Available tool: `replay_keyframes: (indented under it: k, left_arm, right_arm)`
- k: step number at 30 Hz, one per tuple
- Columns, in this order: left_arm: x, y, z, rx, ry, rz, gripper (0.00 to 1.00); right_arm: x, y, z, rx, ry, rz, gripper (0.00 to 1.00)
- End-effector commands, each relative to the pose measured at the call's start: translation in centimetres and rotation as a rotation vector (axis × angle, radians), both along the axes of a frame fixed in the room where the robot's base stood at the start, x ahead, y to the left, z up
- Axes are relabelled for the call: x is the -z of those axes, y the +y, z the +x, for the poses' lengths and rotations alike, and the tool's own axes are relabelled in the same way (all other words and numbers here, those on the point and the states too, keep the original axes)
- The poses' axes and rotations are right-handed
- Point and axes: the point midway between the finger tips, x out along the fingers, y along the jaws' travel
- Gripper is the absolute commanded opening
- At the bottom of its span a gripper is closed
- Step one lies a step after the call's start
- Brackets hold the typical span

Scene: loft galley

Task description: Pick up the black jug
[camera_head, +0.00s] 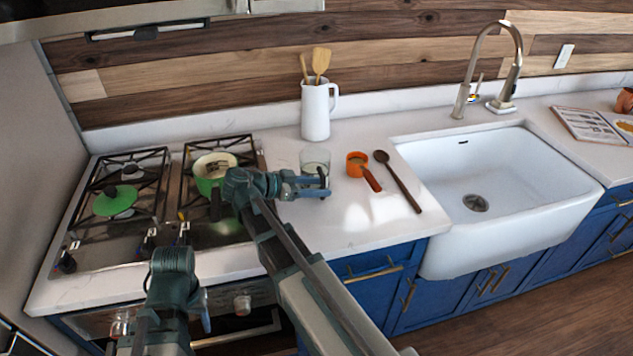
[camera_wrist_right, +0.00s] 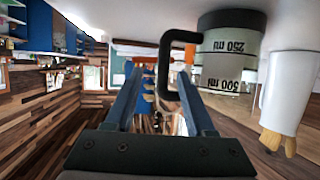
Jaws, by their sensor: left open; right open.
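The jug is a clear measuring jug (camera_head: 315,158) with volume marks, standing on the white counter right of the stove. In the right wrist view, which is upside down, the jug (camera_wrist_right: 228,65) shows a black handle and a dark band at its base. My right gripper (camera_head: 322,182) is open at the jug's near side. In the wrist view the black handle lies at the open fingertips (camera_wrist_right: 160,75), partly overlapped by one finger; contact cannot be told. My left gripper (camera_head: 205,315) is low in front of the stove, empty, its fingers mostly hidden.
A white pitcher (camera_head: 316,110) with wooden utensils stands behind the jug. An orange measuring cup (camera_head: 357,163) and a dark wooden spoon (camera_head: 398,182) lie to its right, before the sink (camera_head: 495,185). A green pot (camera_head: 208,182) and green lid (camera_head: 115,201) are on the stove.

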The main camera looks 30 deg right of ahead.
Motion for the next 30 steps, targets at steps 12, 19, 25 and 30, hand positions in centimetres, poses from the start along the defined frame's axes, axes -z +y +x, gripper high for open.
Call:
replay_keyframes:
  k: [12,19,25,30]
  left_arm:
    - [0.9,0.0,0.0,0.000,0.000,0.000,0.50]
    - [2.1,0.0,0.0,0.000,0.000,0.000,0.50]
    - [2.0,0.0,0.0,0.000,0.000,0.000,0.50]
    - [2.0,0.0,0.0,0.000,0.000,0.000,0.50]
  right_arm:
    - [0.9,-1.8,0.1,0.001,0.000,0.000,0.55]
    - [2.1,-4.8,0.1,0.001,-0.001,0.000,0.55]
    - [2.0,-5.1,0.2,-0.001,0.000,0.000,0.55]
    - [2.0,-5.1,0.2,-0.001,0.000,0.000,0.33]
